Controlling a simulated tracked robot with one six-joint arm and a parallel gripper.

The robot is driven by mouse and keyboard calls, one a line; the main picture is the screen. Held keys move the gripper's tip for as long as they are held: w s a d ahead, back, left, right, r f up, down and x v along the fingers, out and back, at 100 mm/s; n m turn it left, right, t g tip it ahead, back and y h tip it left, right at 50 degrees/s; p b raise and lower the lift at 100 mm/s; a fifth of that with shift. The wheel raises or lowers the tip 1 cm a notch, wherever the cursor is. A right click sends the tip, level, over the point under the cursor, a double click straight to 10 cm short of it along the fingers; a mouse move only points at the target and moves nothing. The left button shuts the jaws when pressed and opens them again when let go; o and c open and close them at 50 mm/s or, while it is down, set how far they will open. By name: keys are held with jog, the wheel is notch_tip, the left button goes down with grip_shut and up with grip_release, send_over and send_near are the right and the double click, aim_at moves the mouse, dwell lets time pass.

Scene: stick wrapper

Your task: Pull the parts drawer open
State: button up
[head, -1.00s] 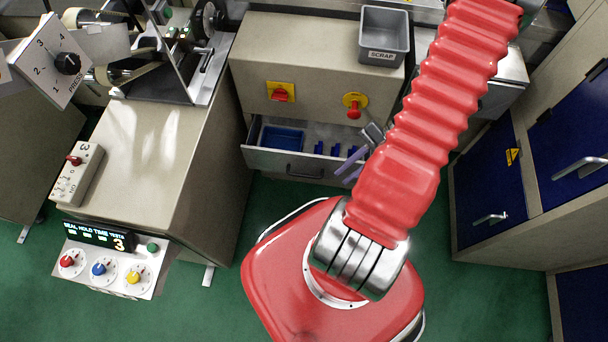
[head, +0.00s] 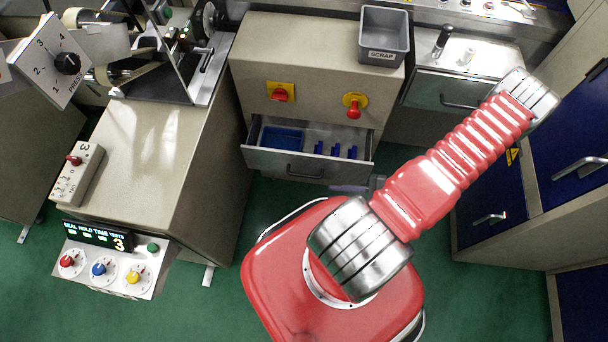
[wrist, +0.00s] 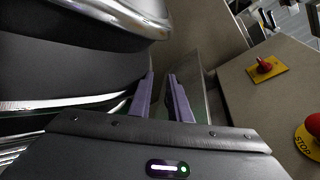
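The parts drawer (head: 262,161) stands pulled out from the beige cabinet in the head view. Its front panel has a dark handle (head: 305,173), and its inside shows a blue tray and several small blue parts. My gripper (head: 350,189) is just below the drawer's right front corner in the head view, partly hidden by my red arm. In the wrist view its two purple fingers (wrist: 161,88) stand apart with nothing between them. The handle cannot be made out in the wrist view.
A red switch on a yellow plate (head: 281,93) and a red stop button (head: 354,104) sit on the cabinet face above the drawer. A grey scrap bin (head: 384,36) stands on top. A control panel bench (head: 165,150) is at left, blue cabinets (head: 488,195) at right.

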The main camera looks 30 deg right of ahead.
aim_at(304, 175)
jog(key=d+f+t+h, duration=0.1)
jog(key=w+f+t+h, duration=0.1)
jog(key=w+d+f+t, duration=0.1)
jog(key=shift+d+f+h, duration=0.3)
jog(key=shift+h, duration=0.1)
jog(key=shift+w+a, duration=0.1)
jog(key=shift+x, duration=6.8)
jog(key=shift+c, duration=0.2)
grip_shut()
